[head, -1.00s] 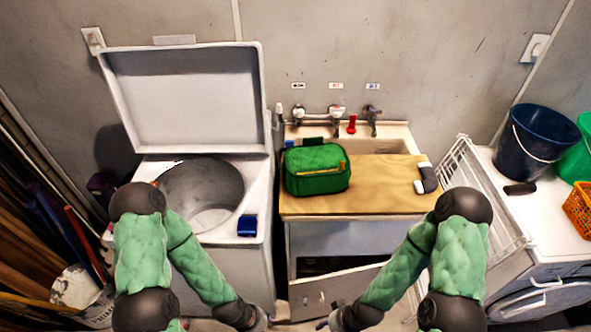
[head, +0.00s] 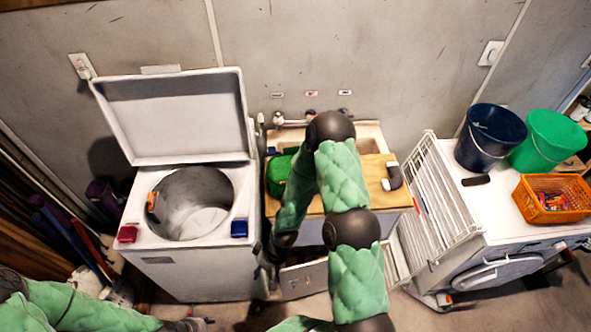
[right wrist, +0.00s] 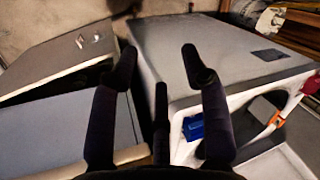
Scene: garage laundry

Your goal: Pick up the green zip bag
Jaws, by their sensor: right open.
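The green zip bag (head: 278,174) sits on the wooden board over the sink in the head view. My right arm hides most of it; its left part shows. My right gripper (head: 267,270) hangs low in front of the gap between the washer and the sink cabinet, below and in front of the bag. In the right wrist view the right gripper (right wrist: 158,58) has its fingers apart with nothing between them, and the bag does not show. My left gripper (head: 205,322) is at the bottom edge, partly cut off; its jaws are unclear.
The open top-loading washer (head: 160,245) stands left, with a blue box (head: 239,228) on its front right. The wooden board (head: 372,172) carries a white and black object (head: 392,177). A white rack (head: 432,205) stands right. Buckets and an orange basket (head: 553,211) are farther right.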

